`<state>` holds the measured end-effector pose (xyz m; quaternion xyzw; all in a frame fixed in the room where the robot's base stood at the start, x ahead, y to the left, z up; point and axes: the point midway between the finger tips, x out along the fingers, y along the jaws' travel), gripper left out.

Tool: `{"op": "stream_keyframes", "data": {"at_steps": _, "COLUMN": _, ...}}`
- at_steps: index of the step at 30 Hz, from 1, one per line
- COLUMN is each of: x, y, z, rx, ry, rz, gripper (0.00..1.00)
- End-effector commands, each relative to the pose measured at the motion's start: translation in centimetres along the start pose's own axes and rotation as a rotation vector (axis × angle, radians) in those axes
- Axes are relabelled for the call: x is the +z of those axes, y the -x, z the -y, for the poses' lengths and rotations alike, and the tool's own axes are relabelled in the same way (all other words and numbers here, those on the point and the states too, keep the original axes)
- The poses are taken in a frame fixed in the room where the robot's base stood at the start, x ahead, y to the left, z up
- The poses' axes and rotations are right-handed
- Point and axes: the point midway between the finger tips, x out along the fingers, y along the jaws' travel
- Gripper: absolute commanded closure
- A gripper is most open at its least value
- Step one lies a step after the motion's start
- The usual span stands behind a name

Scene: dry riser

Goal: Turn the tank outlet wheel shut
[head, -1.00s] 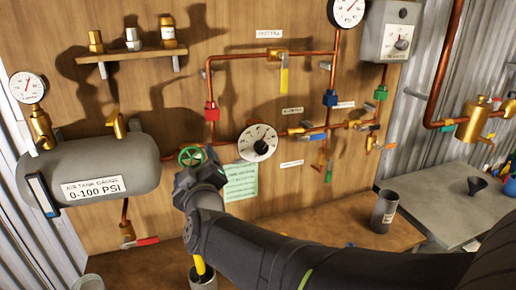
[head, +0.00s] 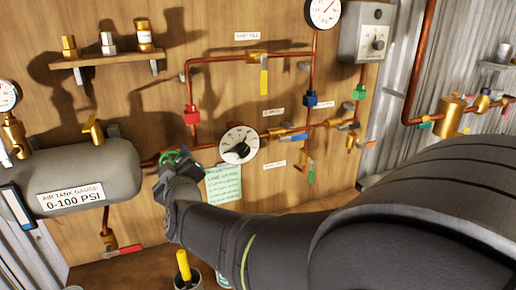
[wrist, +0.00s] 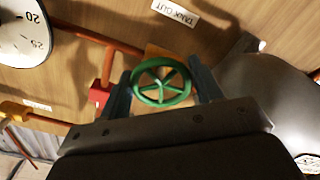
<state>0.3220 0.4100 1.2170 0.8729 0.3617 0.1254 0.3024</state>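The green tank outlet wheel (wrist: 161,82) has spokes and sits under a "TANK OUT" label (wrist: 175,12) in the wrist view. My gripper (wrist: 161,88) has one finger on each side of the wheel, close against its rim. I cannot tell whether the fingers press on the rim or stand just clear of it. In the head view the wheel (head: 172,157) is partly hidden behind my gripper (head: 174,168), on the copper pipe right of the grey air tank (head: 75,165).
A white dial gauge (head: 239,145) and a green note sheet (head: 223,186) are just right of the wheel. A red fitting (head: 192,115) is above it. A red-handled valve (head: 124,250) hangs below the tank. A cup with a yellow-handled tool (head: 184,268) stands below my gripper.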

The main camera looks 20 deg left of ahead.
Motion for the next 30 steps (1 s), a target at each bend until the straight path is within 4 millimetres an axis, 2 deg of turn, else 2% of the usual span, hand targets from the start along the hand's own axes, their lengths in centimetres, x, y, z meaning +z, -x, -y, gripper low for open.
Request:
{"op": "stream_keyframes", "data": {"at_steps": 4, "x": 0.01, "y": 0.01, "z": 0.03, "rx": 0.000, "ry": -0.039, "rz": 0.000, "gripper": 0.64}}
{"op": "stream_keyframes", "data": {"at_steps": 13, "x": 0.02, "y": 0.02, "z": 0.12, "rx": 0.000, "ry": -0.246, "rz": 0.001, "gripper": 0.64}}
{"op": "stream_keyframes", "data": {"at_steps": 24, "x": 0.03, "y": 0.02, "z": 0.14, "rx": 0.000, "ry": -0.279, "rz": 0.001, "gripper": 0.64}}
{"op": "stream_keyframes", "data": {"at_steps": 25, "x": 0.04, "y": 0.02, "z": 0.14, "rx": 0.000, "ry": -0.279, "rz": 0.001, "gripper": 0.39}}
{"op": "stream_keyframes", "data": {"at_steps": 28, "x": 0.03, "y": 0.02, "z": 0.13, "rx": 0.000, "ry": -0.278, "rz": 0.001, "gripper": 0.20}}
{"op": "stream_keyframes", "data": {"at_steps": 30, "x": 0.03, "y": 0.02, "z": 0.13, "rx": 0.000, "ry": -0.278, "rz": 0.001, "gripper": 0.20}}
